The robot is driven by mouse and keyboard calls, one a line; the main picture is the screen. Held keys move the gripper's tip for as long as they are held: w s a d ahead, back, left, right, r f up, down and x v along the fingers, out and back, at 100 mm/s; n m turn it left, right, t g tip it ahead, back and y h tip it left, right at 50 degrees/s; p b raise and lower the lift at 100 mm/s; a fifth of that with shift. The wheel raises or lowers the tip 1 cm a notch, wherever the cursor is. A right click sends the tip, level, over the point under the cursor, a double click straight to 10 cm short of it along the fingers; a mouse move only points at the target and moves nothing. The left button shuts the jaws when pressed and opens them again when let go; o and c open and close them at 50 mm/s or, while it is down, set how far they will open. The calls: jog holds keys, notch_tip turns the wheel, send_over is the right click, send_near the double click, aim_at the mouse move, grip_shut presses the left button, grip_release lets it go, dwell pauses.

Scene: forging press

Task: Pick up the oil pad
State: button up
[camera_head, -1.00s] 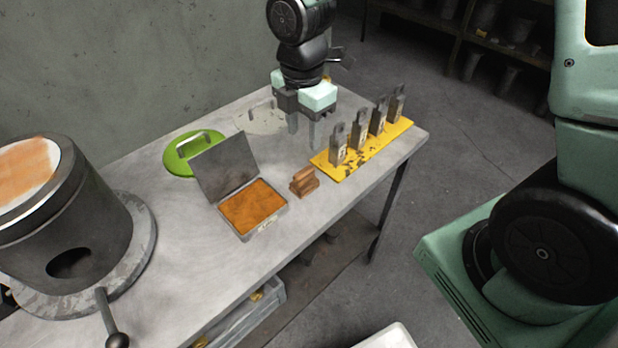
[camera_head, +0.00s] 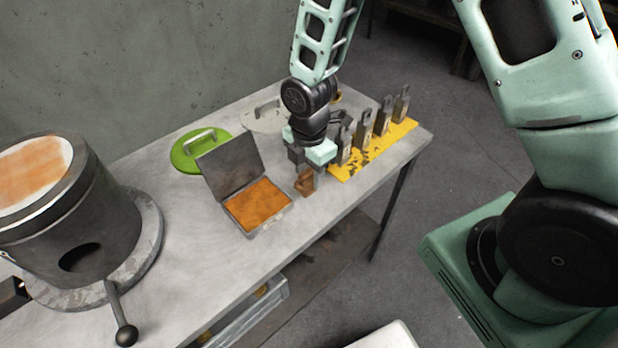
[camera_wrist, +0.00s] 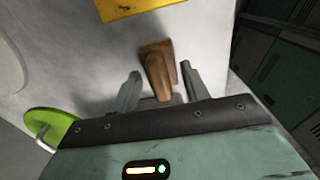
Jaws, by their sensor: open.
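The brown wooden block with a raised grip, which I take to be the oil pad (camera_head: 304,186), stands on the grey table right of the open tin. It also shows in the wrist view (camera_wrist: 157,66). My gripper (camera_head: 308,174) is open and low over it, pointing down. In the wrist view my gripper (camera_wrist: 158,80) has one finger on each side of the block's grip, with a gap visible on both sides. The fingers partly hide the block in the head view.
The open tin (camera_head: 226,166) with an orange filling (camera_head: 256,203) lies left of the block. A yellow plate (camera_head: 405,128) with several upright metal pieces is close on the right. A green lid (camera_head: 183,157) lies behind. A dark press-like drum (camera_head: 105,235) stands far left.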

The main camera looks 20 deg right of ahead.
aim_at(309, 170)
grip_shut()
notch_tip(309, 170, up, 10)
jog(key=shift+b, duration=0.4)
dwell(0.3)
jog(key=c, duration=1)
grip_release()
